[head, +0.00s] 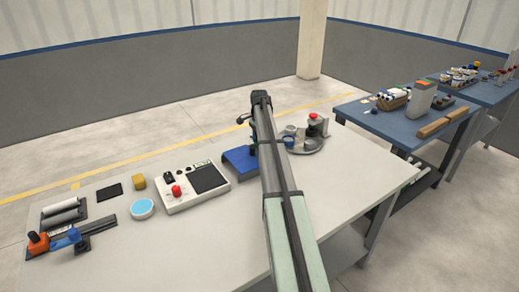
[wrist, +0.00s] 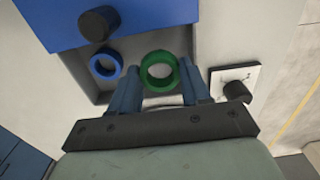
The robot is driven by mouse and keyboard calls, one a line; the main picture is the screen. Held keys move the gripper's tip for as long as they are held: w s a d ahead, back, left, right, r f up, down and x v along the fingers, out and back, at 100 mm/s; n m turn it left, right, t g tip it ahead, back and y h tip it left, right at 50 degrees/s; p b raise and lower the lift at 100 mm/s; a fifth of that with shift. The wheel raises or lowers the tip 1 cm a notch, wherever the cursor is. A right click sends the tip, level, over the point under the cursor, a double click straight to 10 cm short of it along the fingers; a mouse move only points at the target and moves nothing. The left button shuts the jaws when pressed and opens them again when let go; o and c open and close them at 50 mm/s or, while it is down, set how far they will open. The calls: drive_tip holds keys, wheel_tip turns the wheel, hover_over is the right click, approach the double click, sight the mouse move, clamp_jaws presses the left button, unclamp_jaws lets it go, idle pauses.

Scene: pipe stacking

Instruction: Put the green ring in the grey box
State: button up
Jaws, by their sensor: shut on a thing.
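The green ring (wrist: 160,71) is between the two blue fingers of my gripper (wrist: 158,80) in the wrist view. The gripper is shut on it, and the ring's round opening faces the camera. A grey box-like recess (wrist: 88,87) lies below and behind the ring, under the edge of a blue panel (wrist: 150,18). A blue ring (wrist: 104,65) shows in that recess, left of the green ring. I cannot tell the height of the green ring over the recess. In the head view my arm hides the green ring, and the blue stand (head: 238,160) shows beside the arm.
A black knob (wrist: 98,24) stands on the blue panel; a white plate with a black knob (wrist: 236,91) is at right. A round grey base (head: 308,147) stands right of my arm. A white device (head: 186,205) and a cyan disc (head: 143,208) are left. The table's front is clear.

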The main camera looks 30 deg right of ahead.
drive_tip(key=shift+f, duration=2.05)
drive_tip(key=o, duration=0.7)
drive_tip(key=shift+f, duration=0.15)
drive_tip(key=shift+o, duration=0.2)
wheel_tip(320, 180, up, 12)
drive_tip(key=shift+r, duration=0.2)
